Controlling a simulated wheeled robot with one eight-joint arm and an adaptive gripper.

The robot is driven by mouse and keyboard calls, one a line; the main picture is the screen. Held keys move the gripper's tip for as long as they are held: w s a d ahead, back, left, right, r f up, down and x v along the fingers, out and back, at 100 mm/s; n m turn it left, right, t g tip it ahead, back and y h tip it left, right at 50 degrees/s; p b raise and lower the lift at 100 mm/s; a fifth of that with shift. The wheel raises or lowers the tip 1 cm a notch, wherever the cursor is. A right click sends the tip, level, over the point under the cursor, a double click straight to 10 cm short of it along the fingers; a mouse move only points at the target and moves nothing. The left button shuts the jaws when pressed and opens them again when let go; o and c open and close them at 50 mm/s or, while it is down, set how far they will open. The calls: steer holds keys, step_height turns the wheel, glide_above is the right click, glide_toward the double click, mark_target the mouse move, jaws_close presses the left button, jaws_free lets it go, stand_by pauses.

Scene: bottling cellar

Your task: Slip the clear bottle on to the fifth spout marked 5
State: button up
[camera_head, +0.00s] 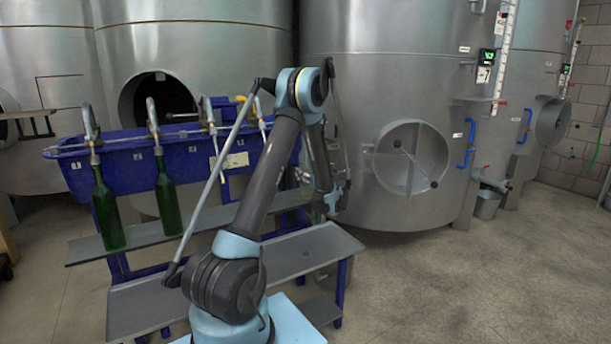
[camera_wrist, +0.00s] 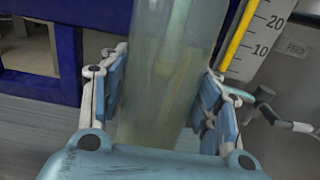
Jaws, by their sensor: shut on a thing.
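In the wrist view, my gripper (camera_wrist: 166,95) is shut on the clear bottle (camera_wrist: 168,55), with one finger on each side of its greenish, see-through body. The bottle's top runs out of the upper edge of that view. In the head view, my gripper (camera_head: 331,198) is at the right end of the blue filler trough (camera_head: 110,160), mostly behind my arm. The bottle cannot be made out clearly there. Spouts hang along the trough's front, with plates 1 and 2 readable at the left. The fifth spout and its mark are hidden behind my arm.
Green bottles hang on the first spout (camera_head: 90,120) and second spout (camera_head: 153,112). Grey shelves (camera_head: 160,298) run below the trough. A large steel tank (camera_head: 375,70) with a round hatch stands close on the right.

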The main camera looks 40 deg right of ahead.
steer(key=shift+s+f, duration=0.1)
steer(key=shift+f, duration=0.35)
stand_by(0.5)
steer(key=o, duration=1.5)
steer(key=shift+f, duration=0.1)
steer(key=shift+s, duration=0.1)
steer(key=s, duration=0.7)
steer(key=s+a, duration=0.1)
steer(key=s, duration=0.3)
steer(key=shift+s, duration=0.35)
steer(key=shift+s, duration=0.1)
